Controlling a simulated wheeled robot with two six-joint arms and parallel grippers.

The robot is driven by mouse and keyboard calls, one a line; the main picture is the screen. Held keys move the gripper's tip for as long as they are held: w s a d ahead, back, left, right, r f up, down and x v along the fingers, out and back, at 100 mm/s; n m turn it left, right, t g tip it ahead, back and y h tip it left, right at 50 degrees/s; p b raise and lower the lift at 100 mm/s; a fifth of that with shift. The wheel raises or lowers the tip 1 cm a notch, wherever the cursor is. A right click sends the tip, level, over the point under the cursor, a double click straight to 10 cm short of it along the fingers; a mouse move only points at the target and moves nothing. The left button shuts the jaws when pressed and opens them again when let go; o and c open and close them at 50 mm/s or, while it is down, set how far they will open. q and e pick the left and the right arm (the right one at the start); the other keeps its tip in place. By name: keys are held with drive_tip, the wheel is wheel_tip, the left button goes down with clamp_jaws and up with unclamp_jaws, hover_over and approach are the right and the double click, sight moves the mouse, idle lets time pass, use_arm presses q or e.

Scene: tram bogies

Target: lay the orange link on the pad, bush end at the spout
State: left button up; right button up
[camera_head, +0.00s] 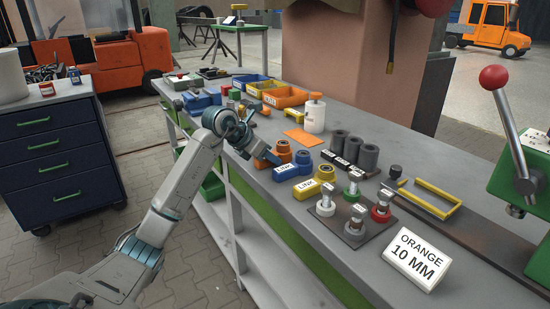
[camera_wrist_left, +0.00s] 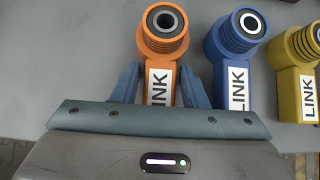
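The orange link (camera_wrist_left: 160,72) lies on the bench with its ringed bush end away from my gripper and its LINK label facing up. It also shows in the head view (camera_head: 283,149), partly hidden by my gripper. My left gripper (camera_wrist_left: 159,88) is open, its blue-grey fingers on either side of the link's labelled arm, with a small gap visible on the left. In the head view my left gripper (camera_head: 265,154) is low over the bench's near edge. The flat orange pad (camera_head: 302,137) is empty, beside a white pot with an orange spout top (camera_head: 315,114). My right gripper is out of view.
A blue link (camera_wrist_left: 236,70) and a yellow link (camera_wrist_left: 302,70) lie right of the orange one. Dark cylinders (camera_head: 352,151), a plate with several knobbed studs (camera_head: 353,221) and a sign reading ORANGE 10 MM (camera_head: 417,259) stand nearer. Parts bins (camera_head: 284,97) sit farther back.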

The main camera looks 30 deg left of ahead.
use_arm(q)
clamp_jaws()
drive_tip(key=shift+r, duration=0.2)
